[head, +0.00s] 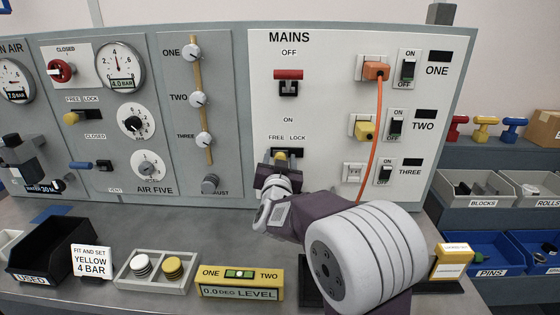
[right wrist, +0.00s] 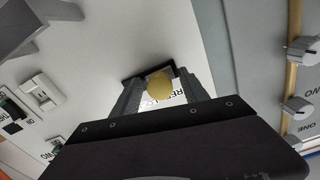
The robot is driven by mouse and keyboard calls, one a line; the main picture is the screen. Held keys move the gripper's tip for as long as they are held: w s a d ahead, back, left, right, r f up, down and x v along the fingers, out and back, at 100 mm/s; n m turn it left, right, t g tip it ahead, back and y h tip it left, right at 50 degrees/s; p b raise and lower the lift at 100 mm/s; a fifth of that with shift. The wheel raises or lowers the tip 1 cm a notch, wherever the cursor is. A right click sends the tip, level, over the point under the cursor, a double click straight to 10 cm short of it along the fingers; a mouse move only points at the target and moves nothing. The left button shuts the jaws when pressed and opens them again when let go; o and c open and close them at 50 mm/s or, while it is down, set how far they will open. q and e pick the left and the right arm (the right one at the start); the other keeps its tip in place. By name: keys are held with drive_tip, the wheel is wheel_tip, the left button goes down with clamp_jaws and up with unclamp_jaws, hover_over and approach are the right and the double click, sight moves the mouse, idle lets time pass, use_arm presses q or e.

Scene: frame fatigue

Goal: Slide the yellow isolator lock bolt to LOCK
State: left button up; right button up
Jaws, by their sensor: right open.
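The yellow isolator lock bolt (head: 281,154) sits in a dark slot under the FREE LOCK label on the MAINS panel (head: 330,130). Its knob appears toward the FREE side. In the right wrist view the round yellow knob (right wrist: 160,84) lies between my two fingers, with part of the label beside it. My right gripper (head: 278,166) is open and reaches to the slot from below, fingers either side of the knob. I cannot tell whether a finger touches it. My gripper partly hides the slot in the head view. My left gripper is not in view.
A red-handled OFF/ON isolator (head: 288,80) is above the slot. An orange cable (head: 377,130) hangs to the right. Another yellow knob (head: 71,118) with FREE LOCK sits on the left panel. The yellow level (head: 240,283) and a disc tray (head: 155,272) stand on the bench.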

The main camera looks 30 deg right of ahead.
clamp_jaws()
drive_tip(key=s+d+b, duration=0.1)
drive_tip(key=s+d, duration=0.1)
drive_tip(key=d, duration=0.1)
drive_tip(key=shift+d+b, duration=0.1)
drive_tip(key=shift+b, duration=0.25)
unclamp_jaws()
drive_tip(key=shift+d, duration=0.1)
drive_tip(key=shift+s+d, duration=0.1)
drive_tip(key=p+v, duration=0.1)
drive_tip(key=v, duration=0.8)
